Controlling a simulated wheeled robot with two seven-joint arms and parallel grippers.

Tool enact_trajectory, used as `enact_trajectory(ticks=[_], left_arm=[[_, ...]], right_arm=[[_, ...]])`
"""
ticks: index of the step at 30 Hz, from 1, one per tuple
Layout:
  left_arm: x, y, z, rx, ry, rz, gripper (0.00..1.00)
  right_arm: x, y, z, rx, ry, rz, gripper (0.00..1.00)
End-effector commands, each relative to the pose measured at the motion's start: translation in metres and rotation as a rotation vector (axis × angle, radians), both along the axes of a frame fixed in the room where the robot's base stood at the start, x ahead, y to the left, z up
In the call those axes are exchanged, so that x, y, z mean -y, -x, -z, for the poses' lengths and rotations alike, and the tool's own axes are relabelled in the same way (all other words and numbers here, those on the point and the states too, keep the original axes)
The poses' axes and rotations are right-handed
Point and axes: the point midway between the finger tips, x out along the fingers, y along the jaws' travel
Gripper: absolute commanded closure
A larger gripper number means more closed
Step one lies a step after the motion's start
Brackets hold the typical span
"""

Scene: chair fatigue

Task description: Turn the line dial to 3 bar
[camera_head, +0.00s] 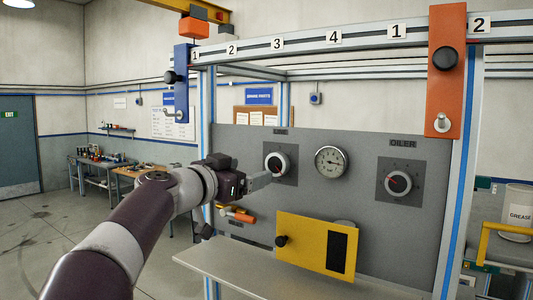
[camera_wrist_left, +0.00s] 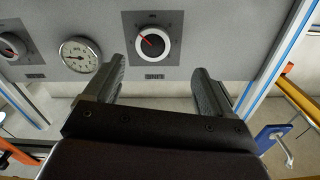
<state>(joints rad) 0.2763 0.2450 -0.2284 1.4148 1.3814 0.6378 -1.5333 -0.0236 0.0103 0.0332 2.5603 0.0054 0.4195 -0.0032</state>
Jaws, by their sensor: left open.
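The line dial (camera_head: 277,164) is a dark knob with a pale ring on a dark square plate, left of the gauge on the grey panel. It also shows in the left wrist view (camera_wrist_left: 153,43), where its red pointer slants to the picture's upper left; its scale figures are too small to read. The round white gauge (camera_head: 331,161) is beside it. My left gripper (camera_head: 263,181) is just in front of and below the dial. In the left wrist view its two fingers (camera_wrist_left: 162,72) are spread and empty, with the dial beyond their tips. My right gripper is out of view.
A second dial (camera_head: 398,183), labelled OILER, is on the panel's right. Frame posts flank the panel.

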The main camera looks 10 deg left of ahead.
Motion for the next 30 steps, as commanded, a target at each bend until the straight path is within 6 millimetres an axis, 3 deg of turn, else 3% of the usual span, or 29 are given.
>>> enact_trajectory(ticks=[1, 3, 9, 19, 20, 24, 25, 30], left_arm=[[0.005, -0.013, -0.01, -0.004, 0.003, 0.004, 0.16], [0.011, -0.029, -0.01, -0.003, 0.002, 0.003, 0.16], [0.022, -0.059, -0.005, -0.001, 0.001, 0.0, 0.16], [0.024, -0.066, 0.0, -0.001, 0.0, -0.001, 0.16], [0.024, -0.066, 0.0, -0.001, 0.0, -0.001, 0.19], [0.024, -0.066, 0.0, -0.001, 0.0, 0.0, 0.65], [0.024, -0.066, 0.0, -0.001, 0.001, 0.0, 0.72], [0.024, -0.066, 0.0, -0.002, 0.002, 0.0, 0.72]], right_arm=[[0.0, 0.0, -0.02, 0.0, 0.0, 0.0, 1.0], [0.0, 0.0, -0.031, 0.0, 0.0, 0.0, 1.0], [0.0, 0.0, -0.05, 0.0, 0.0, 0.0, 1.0], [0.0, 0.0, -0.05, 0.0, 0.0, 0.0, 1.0], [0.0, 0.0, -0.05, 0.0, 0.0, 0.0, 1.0], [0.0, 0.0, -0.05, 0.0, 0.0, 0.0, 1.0], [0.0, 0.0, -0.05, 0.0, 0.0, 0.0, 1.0], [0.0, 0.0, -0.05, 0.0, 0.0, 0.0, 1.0]])
